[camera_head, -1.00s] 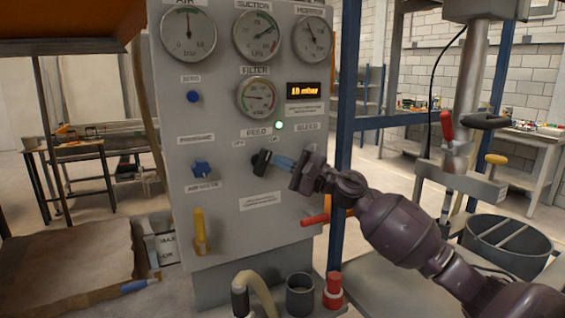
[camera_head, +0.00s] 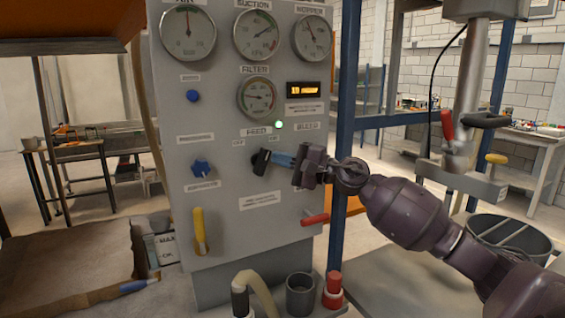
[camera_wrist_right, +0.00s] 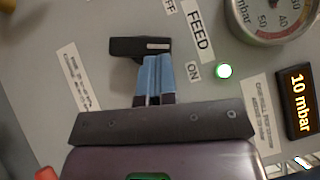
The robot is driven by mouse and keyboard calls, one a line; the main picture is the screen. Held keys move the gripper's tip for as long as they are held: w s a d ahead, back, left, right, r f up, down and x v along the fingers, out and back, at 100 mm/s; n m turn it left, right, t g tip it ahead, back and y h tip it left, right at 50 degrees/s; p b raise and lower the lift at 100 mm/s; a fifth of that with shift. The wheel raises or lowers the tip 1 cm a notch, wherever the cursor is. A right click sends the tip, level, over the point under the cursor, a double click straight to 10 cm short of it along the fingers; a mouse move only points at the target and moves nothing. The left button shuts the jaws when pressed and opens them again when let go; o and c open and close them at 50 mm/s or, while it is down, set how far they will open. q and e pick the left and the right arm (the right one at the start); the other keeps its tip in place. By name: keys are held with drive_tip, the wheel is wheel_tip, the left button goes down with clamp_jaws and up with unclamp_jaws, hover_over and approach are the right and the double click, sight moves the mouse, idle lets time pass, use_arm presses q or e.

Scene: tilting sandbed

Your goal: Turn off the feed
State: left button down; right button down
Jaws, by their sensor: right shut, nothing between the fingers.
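The feed switch is a black bar knob (camera_head: 261,161) on the grey panel, under the FEED label. In the right wrist view the knob (camera_wrist_right: 138,46) has a white mark at its right end. The mark points between the OFF and ON labels. My right gripper (camera_head: 277,159) comes in from the right with its blue fingers shut and empty. In the right wrist view its fingertips (camera_wrist_right: 152,62) lie at the knob's side; I cannot tell whether they touch. My left gripper is not in view.
A small lamp (camera_head: 279,125) near the switch is lit; it looks green in the right wrist view. The display (camera_head: 303,90) reads 10 mbar. A blue knob (camera_head: 201,168), a yellow lever (camera_head: 200,230) and a red lever (camera_head: 315,219) are on the panel.

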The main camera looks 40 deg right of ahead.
sight(266, 150)
drive_tip(key=shift+r, duration=0.1)
drive_tip(key=shift+w+a+r+n+g+h+b, duration=0.1)
drive_tip(key=shift+a+r+n+g+h+b, duration=0.3)
drive_tip(key=shift+n+g+h, duration=0.4)
drive_tip(key=shift+w+a+r+n+g+h+b, duration=0.1)
drive_tip(key=shift+a+r+n+g+h+b, duration=0.3)
drive_tip(key=shift+n+g, duration=0.55)
drive_tip(key=shift+w+a+r+n+g+h+b, duration=0.1)
drive_tip(key=shift+a+r+n+g+h+b, duration=0.25)
drive_tip(key=shift+n+g+h, duration=0.55)
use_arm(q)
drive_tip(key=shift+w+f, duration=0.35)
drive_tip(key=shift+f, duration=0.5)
use_arm(e)
drive_tip(key=shift+t, duration=0.25)
drive_tip(key=shift+r, duration=0.15)
drive_tip(key=shift+r, duration=0.65)
